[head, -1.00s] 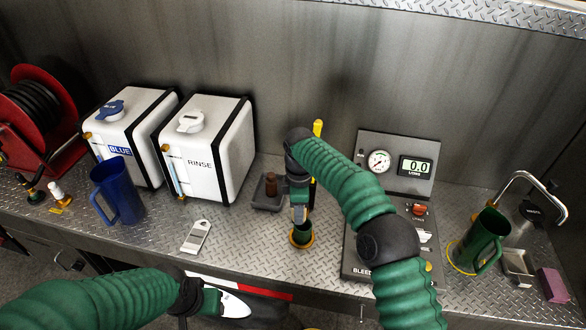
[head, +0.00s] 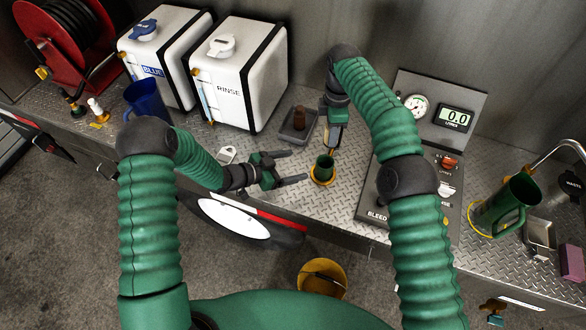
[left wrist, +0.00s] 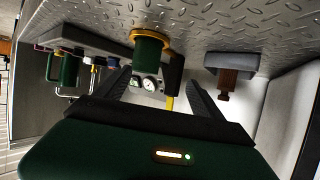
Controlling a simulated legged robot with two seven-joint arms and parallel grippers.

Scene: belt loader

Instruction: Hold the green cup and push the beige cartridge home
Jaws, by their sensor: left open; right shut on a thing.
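The small green cup (head: 324,168) stands in a yellow ring (head: 322,180) on the metal deck. My right gripper (head: 331,150) reaches down from above and is shut on the cup at its rim. My left gripper (head: 296,167) is open and empty, just left of the cup, its fingers pointing toward it. In the left wrist view the cup (left wrist: 150,57) appears upside down beyond and between the open fingers (left wrist: 160,88). I cannot make out a beige cartridge in either view; the cup's inside is dark.
A grey tray (head: 287,137) with a brown cylinder (head: 298,117) lies behind the cup. The RINSE (head: 232,88) and BLUE (head: 150,72) tanks stand to the left. The gauge panel (head: 380,205) and a large green jug (head: 510,203) are to the right. A yellow bucket (head: 320,280) is below the deck edge.

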